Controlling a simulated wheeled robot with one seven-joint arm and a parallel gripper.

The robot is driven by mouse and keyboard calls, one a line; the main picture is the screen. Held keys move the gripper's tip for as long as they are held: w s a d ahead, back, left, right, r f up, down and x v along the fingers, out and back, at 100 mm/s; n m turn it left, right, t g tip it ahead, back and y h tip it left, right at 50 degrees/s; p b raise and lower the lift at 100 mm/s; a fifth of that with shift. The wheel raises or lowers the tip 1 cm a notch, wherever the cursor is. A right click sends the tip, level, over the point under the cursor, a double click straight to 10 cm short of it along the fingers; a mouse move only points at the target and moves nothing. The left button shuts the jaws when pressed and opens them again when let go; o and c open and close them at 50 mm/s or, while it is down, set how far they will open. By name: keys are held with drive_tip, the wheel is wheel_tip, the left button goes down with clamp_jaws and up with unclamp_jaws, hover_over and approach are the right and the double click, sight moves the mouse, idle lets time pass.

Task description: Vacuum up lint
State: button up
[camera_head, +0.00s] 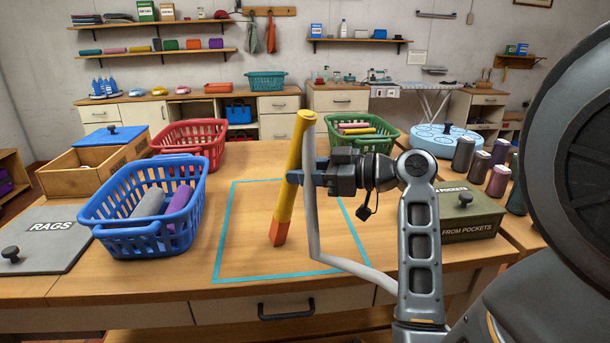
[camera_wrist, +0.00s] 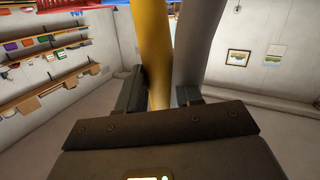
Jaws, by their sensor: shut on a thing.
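My gripper (camera_head: 308,177) is shut on a yellow vacuum wand (camera_head: 287,193). The wand is held nearly upright, leaning slightly, with its orange nozzle (camera_head: 279,233) at the bottom, over the area inside a blue tape outline (camera_head: 223,240) on the wooden table. I cannot tell whether the nozzle touches the table. A grey hose (camera_head: 312,215) hangs from the wand's top and curves down to the right. In the wrist view the yellow wand (camera_wrist: 151,45) stands between the fingers, with the grey hose (camera_wrist: 192,40) beside it. I can make out no lint in either view.
A blue basket (camera_head: 145,238) with rolled cloths, a red basket (camera_head: 212,133) and a wooden box (camera_head: 72,178) stand left. A grey lid marked RAGS (camera_head: 45,250) lies front left. A green basket (camera_head: 334,140) and a green FROM POCKETS box (camera_head: 470,222) stand right.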

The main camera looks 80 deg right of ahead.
drive_tip(key=shift+w+d, duration=1.1)
drive_tip(key=shift+d, duration=1.65)
drive_tip(key=shift+r+p, duration=1.65)
drive_tip(key=shift+r, duration=1.25)
drive_tip(key=shift+s+a, duration=0.1)
drive_tip(key=shift+a, duration=0.05)
